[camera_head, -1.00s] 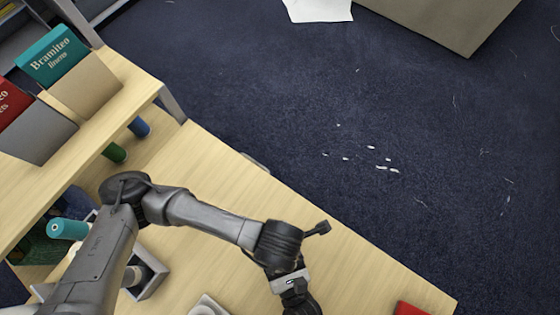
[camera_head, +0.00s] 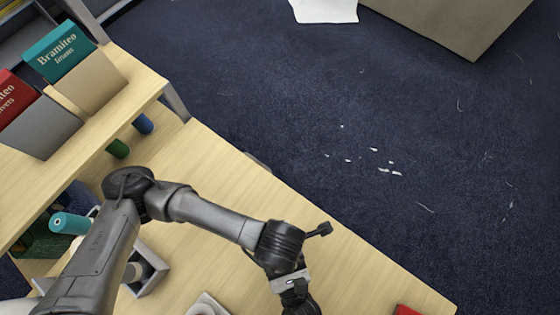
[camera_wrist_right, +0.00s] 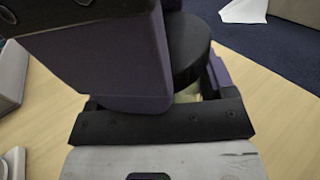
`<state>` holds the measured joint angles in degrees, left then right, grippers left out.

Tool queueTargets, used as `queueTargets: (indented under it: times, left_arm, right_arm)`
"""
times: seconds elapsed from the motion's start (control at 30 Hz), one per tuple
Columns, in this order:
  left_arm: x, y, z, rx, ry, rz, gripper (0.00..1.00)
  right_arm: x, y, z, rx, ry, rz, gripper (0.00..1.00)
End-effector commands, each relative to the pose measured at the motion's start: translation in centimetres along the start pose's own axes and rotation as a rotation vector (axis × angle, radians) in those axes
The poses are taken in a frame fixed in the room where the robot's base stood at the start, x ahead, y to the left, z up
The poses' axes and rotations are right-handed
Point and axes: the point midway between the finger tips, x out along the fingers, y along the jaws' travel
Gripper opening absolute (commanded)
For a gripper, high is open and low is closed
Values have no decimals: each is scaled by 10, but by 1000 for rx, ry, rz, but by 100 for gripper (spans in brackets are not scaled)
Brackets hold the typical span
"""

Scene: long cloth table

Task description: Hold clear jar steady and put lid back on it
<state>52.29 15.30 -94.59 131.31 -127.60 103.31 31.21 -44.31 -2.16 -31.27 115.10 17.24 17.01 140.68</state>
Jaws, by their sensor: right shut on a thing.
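In the right wrist view, my right gripper (camera_wrist_right: 170,88) shows one dark purple finger at its right; the other is hidden. A sliver of a pale, see-through thing (camera_wrist_right: 187,94), seemingly the clear jar, is between its jaws. A black round disc (camera_wrist_right: 190,52), seemingly the lid, is just above that sliver. I cannot tell whether they touch. A large dark purple block, seemingly part of my left gripper (camera_wrist_right: 115,60), covers the left and middle of this view; its jaws cannot be made out. In the head view, my left arm reaches down to the bottom edge and its gripper is cut off.
A raised shelf with a teal box (camera_head: 58,52) and a red box (camera_head: 12,95) stands at the left. A grey open tray (camera_head: 150,268) and a teal roll (camera_head: 70,223) are near my arm. A red item (camera_head: 407,310) lies at the front right. The table's middle is bare.

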Motion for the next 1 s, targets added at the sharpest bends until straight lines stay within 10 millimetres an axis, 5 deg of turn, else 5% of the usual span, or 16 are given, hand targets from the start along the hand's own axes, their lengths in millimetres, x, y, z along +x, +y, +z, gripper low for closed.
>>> queueTargets:
  times: [1.0]
  left_arm:
    - [9,-2,0,9,4,0,64]
  right_arm:
    - [2,-2,3,1,-9,-6,34]
